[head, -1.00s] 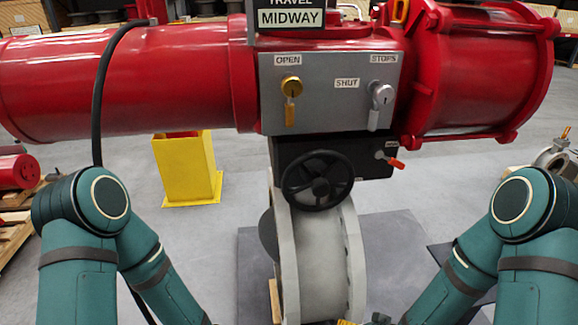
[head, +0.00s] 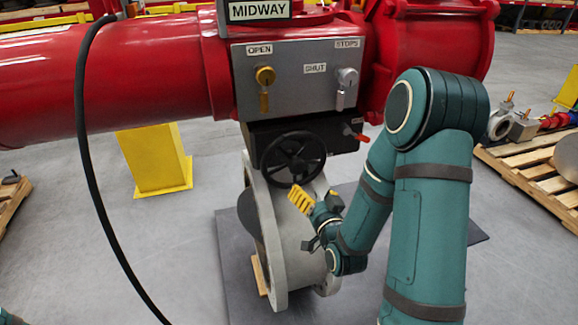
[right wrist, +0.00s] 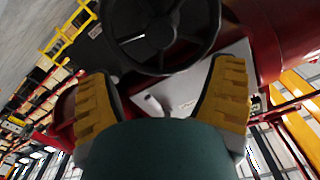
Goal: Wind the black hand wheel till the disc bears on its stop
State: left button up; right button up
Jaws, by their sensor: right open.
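The black hand wheel (head: 295,160) is on the dark gear housing under the grey panel. In the right wrist view the wheel (right wrist: 160,36) fills the top middle. My right gripper (head: 300,199) is just below the wheel, with yellow fingers apart and nothing between them. In the right wrist view the gripper (right wrist: 160,82) is open, its fingers either side below the wheel's rim; I cannot tell whether they touch it. A dark edge, seemingly the disc (head: 247,212), shows at the left of the grey valve body (head: 285,240). Its stop is not visible. My left gripper is out of view.
The travel sign (head: 258,11) reads MIDWAY. The grey panel (head: 295,95) carries a brass OPEN lever and a silver STOPS lever. A small red-handled lever (head: 357,134) sits right of the wheel. A black hose (head: 84,150) hangs at left. A yellow stand (head: 155,160) stands behind.

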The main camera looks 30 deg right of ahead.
aim_at(299, 169)
jog(key=b+x, duration=0.4)
jog(key=x, duration=0.9)
jog(key=shift+w+a, duration=0.1)
jog(key=shift+a, duration=0.05)
jog(key=c, duration=1.3)
